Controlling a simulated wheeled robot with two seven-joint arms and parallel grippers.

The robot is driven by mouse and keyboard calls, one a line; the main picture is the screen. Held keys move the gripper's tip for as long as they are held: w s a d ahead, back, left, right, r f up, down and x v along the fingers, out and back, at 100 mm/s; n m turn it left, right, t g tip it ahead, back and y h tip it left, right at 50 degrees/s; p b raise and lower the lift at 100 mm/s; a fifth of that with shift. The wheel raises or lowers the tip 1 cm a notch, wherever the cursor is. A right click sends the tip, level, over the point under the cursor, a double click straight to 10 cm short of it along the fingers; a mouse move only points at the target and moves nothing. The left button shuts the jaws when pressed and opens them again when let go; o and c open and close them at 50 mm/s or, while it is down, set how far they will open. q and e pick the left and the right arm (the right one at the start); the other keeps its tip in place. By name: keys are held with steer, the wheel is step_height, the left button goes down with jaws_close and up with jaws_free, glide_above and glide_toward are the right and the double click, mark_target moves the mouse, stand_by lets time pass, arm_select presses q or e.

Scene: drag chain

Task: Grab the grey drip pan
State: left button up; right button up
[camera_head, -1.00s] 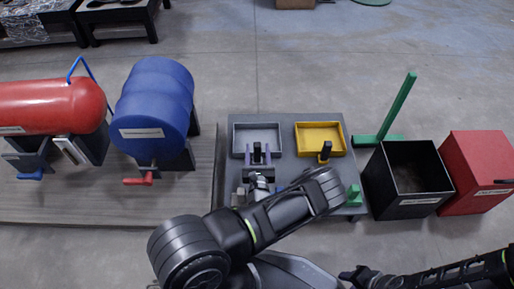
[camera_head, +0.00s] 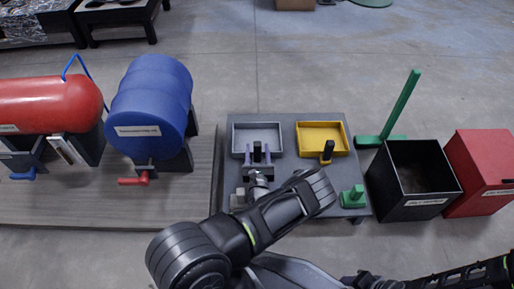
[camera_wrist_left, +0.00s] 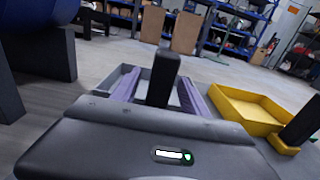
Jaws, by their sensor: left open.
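The grey drip pan (camera_head: 257,129) is a shallow tray at the back left of the dark grey platform; its near side also shows in the wrist view (camera_wrist_left: 130,76). Its upright black handle (camera_wrist_left: 163,78) stands at the front of the pan. My left gripper (camera_head: 258,155) is open, with one purple finger on each side of the handle. The fingers look apart from the handle. The handle's base is hidden behind the gripper body in the wrist view. My right arm shows at the bottom right, but its jaws are not clear.
A yellow pan (camera_head: 321,136) with a black handle sits to the right on the platform (camera_head: 286,175). A green block (camera_head: 352,197) is at the front right. A black bin (camera_head: 412,180) and a red bin (camera_head: 482,170) stand further right. A blue drum (camera_head: 150,100) is on the left.

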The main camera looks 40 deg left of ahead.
arm_select(q)
steer(key=b+x, duration=0.1)
steer(key=x, duration=0.2)
steer(key=shift+w+a, duration=0.25)
steer(key=shift+c, duration=0.4)
jaws_close()
stand_by(0.3)
